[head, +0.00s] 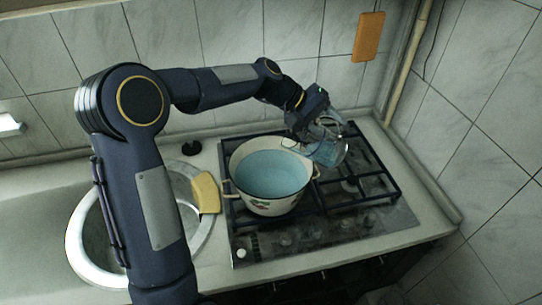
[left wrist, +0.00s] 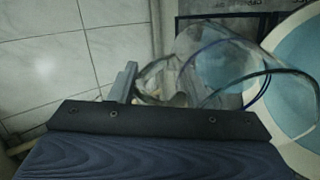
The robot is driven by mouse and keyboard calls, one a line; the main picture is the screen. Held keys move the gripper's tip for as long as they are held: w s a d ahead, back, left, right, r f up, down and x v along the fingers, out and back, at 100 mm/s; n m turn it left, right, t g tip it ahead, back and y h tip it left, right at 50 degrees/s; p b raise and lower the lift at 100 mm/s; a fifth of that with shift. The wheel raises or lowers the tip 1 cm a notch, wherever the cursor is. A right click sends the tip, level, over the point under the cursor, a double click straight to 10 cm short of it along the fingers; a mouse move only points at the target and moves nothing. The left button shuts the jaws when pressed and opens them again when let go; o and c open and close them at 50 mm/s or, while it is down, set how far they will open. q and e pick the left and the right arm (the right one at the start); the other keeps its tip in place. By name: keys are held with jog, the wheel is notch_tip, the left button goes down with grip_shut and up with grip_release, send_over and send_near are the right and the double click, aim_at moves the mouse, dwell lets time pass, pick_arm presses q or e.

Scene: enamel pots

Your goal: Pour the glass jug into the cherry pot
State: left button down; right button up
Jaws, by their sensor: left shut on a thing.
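The cherry pot (head: 262,204) is a cream enamel pot with a cherry print, standing on the stove with pale blue inside. It also shows at the right of the left wrist view (left wrist: 291,75). The clear glass jug (head: 331,151) is held at the pot's right rim, tilted. In the left wrist view the jug (left wrist: 205,62) lies ahead of the gripper, its lip side toward the pot. My left gripper (head: 312,122) is shut on the jug, above and right of the pot. Whether liquid is leaving the jug cannot be made out. My right gripper is not in view.
The pot stands on the black stove grate (head: 372,187). A round sink (head: 80,255) lies at the left, with a yellow sponge-like piece (head: 206,192) on its right rim. An orange board (head: 368,37) hangs on the tiled wall. The right part of the stove is free.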

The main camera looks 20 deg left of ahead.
pick_arm(q)
jog(key=shift+w+d+r+y+p, duration=0.15)
jog(key=shift+d+r+y+p, duration=0.2)
jog(key=shift+r+p, duration=0.3)
jog(key=shift+d+y, duration=0.15)
jog(key=shift+y, duration=0.2)
jog(key=shift+w+d+f+g+y, duration=0.2)
jog(key=shift+w+d+g+y, duration=0.1)
jog(key=shift+d+g+y, duration=0.5)
jog(key=d+y, duration=0.1)
jog(key=w+d+f+y, duration=0.1)
jog(key=shift+w+d+g+y+b, duration=0.2)
jog(key=shift+d+g+y+b, duration=0.1)
jog(key=shift+g+y, duration=0.1)
jog(key=d+r+g+y, duration=0.1)
jog(key=y, duration=0.1)
jog(key=w+d+r+y, duration=0.1)
jog(key=y, duration=0.1)
jog(key=shift+g, duration=0.4)
jog(key=shift+f, duration=0.1)
